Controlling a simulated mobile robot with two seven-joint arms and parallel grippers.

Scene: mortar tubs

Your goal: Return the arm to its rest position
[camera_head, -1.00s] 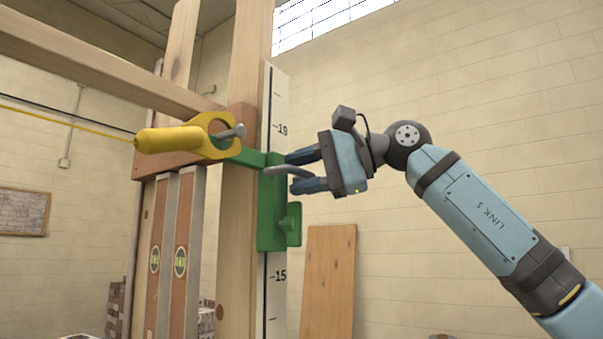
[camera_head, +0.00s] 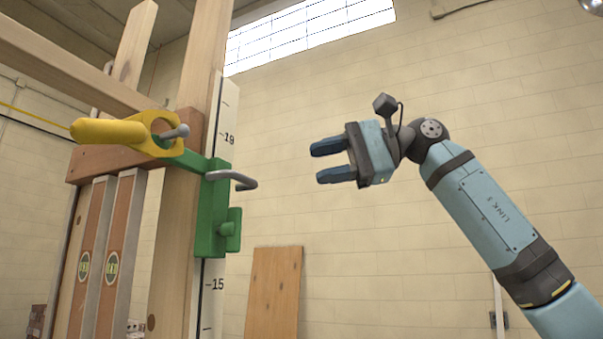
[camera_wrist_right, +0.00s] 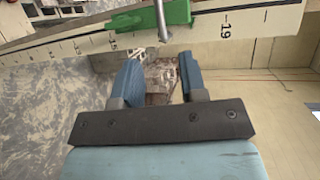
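My right gripper (camera_head: 325,161) is open and empty, with a gap between its blue fingers. It is in mid-air to the right of the green bracket (camera_head: 211,225) and apart from it. The bracket sits on a white graduated pole (camera_head: 228,120) and has a grey bent rod (camera_head: 232,178) pointing toward the gripper. In the right wrist view the open fingers (camera_wrist_right: 160,80) show with nothing between them. The green bracket (camera_wrist_right: 165,16) and the rod (camera_wrist_right: 164,28) are beyond the fingertips. My left gripper is not in view.
A wooden board (camera_head: 273,295) leans on the block wall. The space around my right arm looks clear.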

